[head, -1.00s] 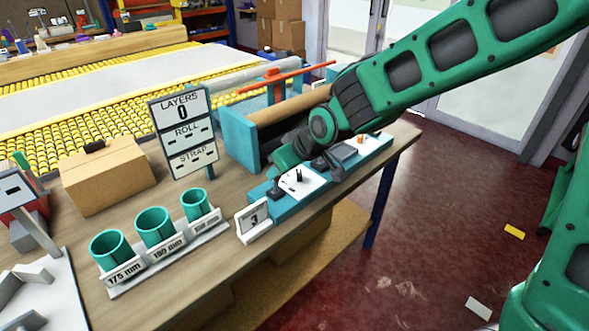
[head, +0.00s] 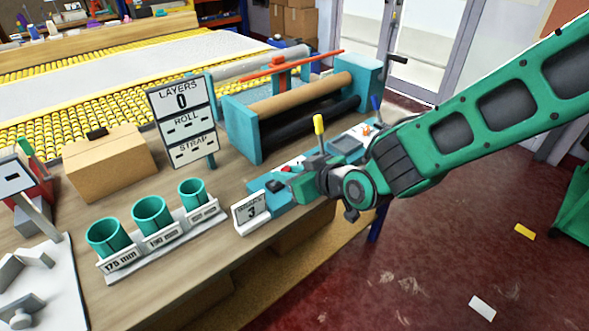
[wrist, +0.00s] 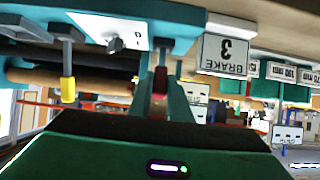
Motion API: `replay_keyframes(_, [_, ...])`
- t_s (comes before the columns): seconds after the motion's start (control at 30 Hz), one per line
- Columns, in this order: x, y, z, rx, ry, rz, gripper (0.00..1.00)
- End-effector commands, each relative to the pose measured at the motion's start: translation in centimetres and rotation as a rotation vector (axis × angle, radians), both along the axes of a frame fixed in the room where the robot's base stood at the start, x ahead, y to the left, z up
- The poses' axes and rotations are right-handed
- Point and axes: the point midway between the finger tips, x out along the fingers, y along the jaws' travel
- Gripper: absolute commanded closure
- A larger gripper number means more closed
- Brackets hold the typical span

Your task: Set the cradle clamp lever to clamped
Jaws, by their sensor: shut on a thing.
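A teal control strip (head: 262,199) runs along the table's front edge below the roll cradle (head: 240,132). My gripper (head: 283,176) is low at the strip's left part, just right of the brake sign. In the wrist view my gripper (wrist: 161,82) is shut on a red handle (wrist: 160,79), which sits between the fingers. I cannot read a label for this handle or its set position. A yellow-tipped lever (head: 319,128) stands upright behind my wrist; it also shows in the wrist view (wrist: 67,88). A blue-tipped lever (head: 375,103) stands farther right.
A sign reading brake 3 (head: 250,211) stands just left of my gripper. A white panel with a black knob (wrist: 115,43) is close by. A layers board (head: 183,120), three teal cups (head: 150,216) and a cardboard box (head: 108,165) stand left. Open floor lies in front.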

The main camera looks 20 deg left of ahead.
Motion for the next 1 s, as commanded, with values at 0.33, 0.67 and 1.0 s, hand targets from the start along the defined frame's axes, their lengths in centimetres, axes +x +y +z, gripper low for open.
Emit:
replay_keyframes(0.33, [0.6,-0.4,-0.3,-0.006,-0.005,-0.012,1.00])
replay_keyframes(0.67, [0.2,-0.1,-0.2,-0.004,-0.005,-0.005,0.64])
replay_keyframes(1.0, [-0.7,-1.6,0.9,-0.004,-0.006,-0.004,0.64])
